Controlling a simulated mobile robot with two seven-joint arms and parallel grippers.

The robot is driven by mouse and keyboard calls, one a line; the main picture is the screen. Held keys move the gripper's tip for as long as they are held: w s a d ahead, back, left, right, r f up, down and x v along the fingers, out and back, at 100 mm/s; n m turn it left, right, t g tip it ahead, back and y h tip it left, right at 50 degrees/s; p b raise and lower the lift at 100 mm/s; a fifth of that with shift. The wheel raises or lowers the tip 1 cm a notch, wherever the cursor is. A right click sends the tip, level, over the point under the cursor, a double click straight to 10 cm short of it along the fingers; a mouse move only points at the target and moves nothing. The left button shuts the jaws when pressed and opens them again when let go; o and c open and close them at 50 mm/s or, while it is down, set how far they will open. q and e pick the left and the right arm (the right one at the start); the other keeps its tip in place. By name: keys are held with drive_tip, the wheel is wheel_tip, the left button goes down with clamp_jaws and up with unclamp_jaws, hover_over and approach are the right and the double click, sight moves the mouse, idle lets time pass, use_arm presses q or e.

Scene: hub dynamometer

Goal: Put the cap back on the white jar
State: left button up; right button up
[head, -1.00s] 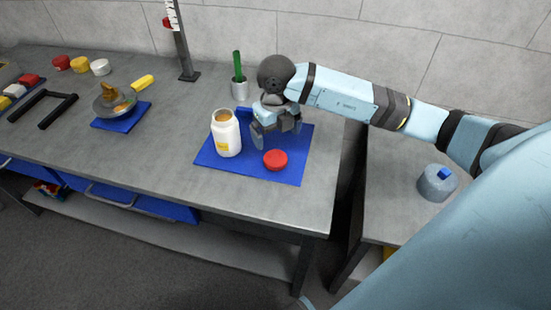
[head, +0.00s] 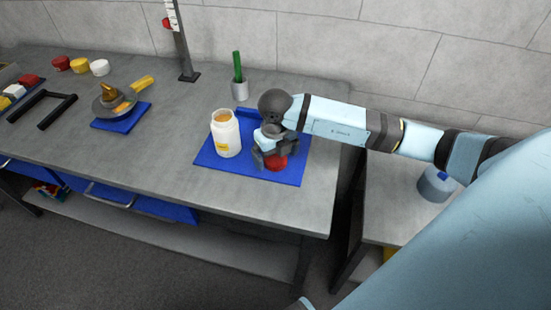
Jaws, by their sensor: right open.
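The white jar (head: 226,137) stands upright and uncapped on the blue mat (head: 290,178), with brownish-orange contents at its mouth and a yellow label. The red cap (head: 276,163) lies on the mat to the right of the jar, partly hidden by my right gripper. My right gripper (head: 271,159) is open, with its fingers down at the cap, seemingly on either side of it. I cannot tell whether the fingers touch it. My left gripper is not in view.
A grey cup with a green item (head: 239,88) stands behind the jar. A dark post (head: 185,60) rises at the back. A pan with a yellow handle (head: 116,103) sits on another blue mat at left. Red, yellow and white lids (head: 80,65) lie at the back left. The bench front is clear.

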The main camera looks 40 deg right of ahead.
sight(276, 158)
drive_tip(key=shift+f, duration=0.3)
drive_tip(key=c, duration=1)
drive_tip(key=shift+r, duration=0.1)
drive_tip(key=shift+r, duration=0.6)
wheel_tip(276, 158, up, 19)
drive_tip(key=p, duration=0.1)
drive_tip(key=shift+f, duration=0.15)
